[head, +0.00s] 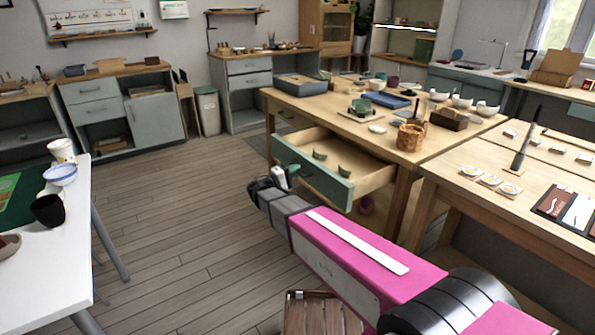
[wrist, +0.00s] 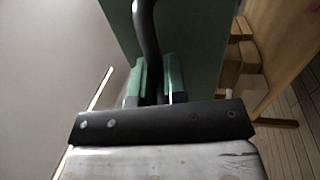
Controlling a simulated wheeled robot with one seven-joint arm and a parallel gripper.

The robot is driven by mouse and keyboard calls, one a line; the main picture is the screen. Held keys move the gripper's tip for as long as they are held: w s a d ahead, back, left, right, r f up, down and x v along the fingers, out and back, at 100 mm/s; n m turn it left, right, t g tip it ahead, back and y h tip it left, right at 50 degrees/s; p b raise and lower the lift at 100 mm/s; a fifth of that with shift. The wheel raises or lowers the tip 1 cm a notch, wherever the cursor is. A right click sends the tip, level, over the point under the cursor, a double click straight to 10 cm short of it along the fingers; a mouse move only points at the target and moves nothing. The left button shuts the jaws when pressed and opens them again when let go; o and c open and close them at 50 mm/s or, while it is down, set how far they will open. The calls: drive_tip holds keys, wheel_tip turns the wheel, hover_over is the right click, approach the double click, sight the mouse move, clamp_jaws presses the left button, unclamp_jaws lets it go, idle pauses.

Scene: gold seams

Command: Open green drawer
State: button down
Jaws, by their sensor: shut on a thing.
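The green drawer (head: 325,184) stands pulled out from the wooden table, with its pale wooden inside showing. In the wrist view, the green drawer front (wrist: 200,35) fills the upper middle. A dark curved handle (wrist: 146,30) runs down between the green-padded fingers of my gripper (wrist: 156,82), which are shut on it. The lower end of the handle is hidden by the fingers.
The wooden table (head: 330,112) carries a blue tray (head: 388,99), a woven pot (head: 409,138) and several bowls. A second wooden table (head: 520,208) stands close at right. A white table (head: 50,265) is at left. Wooden floor (head: 180,220) is clear between.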

drive_tip(key=c, duration=1.2)
unclamp_jaws()
drive_tip(key=v, duration=1)
drive_tip(key=shift+s+a, duration=0.25)
drive_tip(key=shift+f, duration=0.15)
